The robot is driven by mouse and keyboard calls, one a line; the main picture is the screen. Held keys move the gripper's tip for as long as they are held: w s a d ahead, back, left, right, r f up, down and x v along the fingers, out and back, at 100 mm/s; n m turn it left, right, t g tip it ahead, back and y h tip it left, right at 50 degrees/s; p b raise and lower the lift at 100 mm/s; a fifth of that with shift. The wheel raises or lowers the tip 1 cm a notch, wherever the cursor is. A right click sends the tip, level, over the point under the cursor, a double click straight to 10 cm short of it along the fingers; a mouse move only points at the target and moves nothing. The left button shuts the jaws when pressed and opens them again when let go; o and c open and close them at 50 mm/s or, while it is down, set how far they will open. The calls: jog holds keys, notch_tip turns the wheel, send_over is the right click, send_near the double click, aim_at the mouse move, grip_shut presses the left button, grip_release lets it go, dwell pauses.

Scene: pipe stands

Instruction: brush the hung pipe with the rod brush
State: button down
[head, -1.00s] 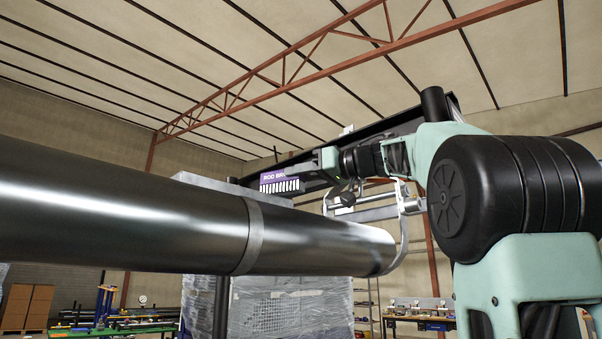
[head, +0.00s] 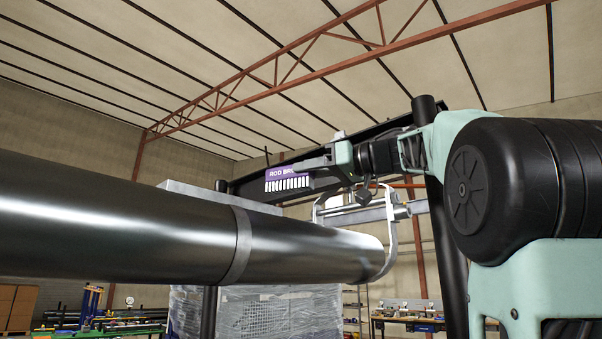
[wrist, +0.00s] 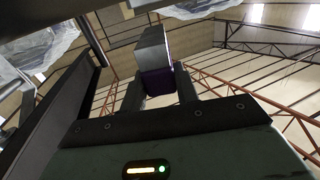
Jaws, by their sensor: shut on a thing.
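The hung pipe (head: 120,220), a thick shiny steel tube with a band around it, runs from the left edge to the middle right in the head view. The rod brush (head: 288,172) has a purple body lettered "ROD BR…" and a row of white bristles. It is above the pipe in the picture; I cannot tell whether it touches. My gripper (head: 318,163) is shut on the brush. In the wrist view, the brush (wrist: 156,65) shows as a grey and purple block between the two fingers of my gripper (wrist: 160,85). Its bristles are hidden there.
A silver curved bracket (head: 390,245) stands around the pipe's right end. A black beam (head: 395,125) slopes behind my gripper. Wrapped goods (head: 280,312) stand below and behind the pipe. Workbenches (head: 410,320) are far back.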

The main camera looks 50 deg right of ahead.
jog(key=s+b, duration=0.1)
jog(key=s, duration=0.7)
jog(key=shift+a+b, duration=0.25)
jog(key=shift+b, duration=0.15)
dwell(0.4)
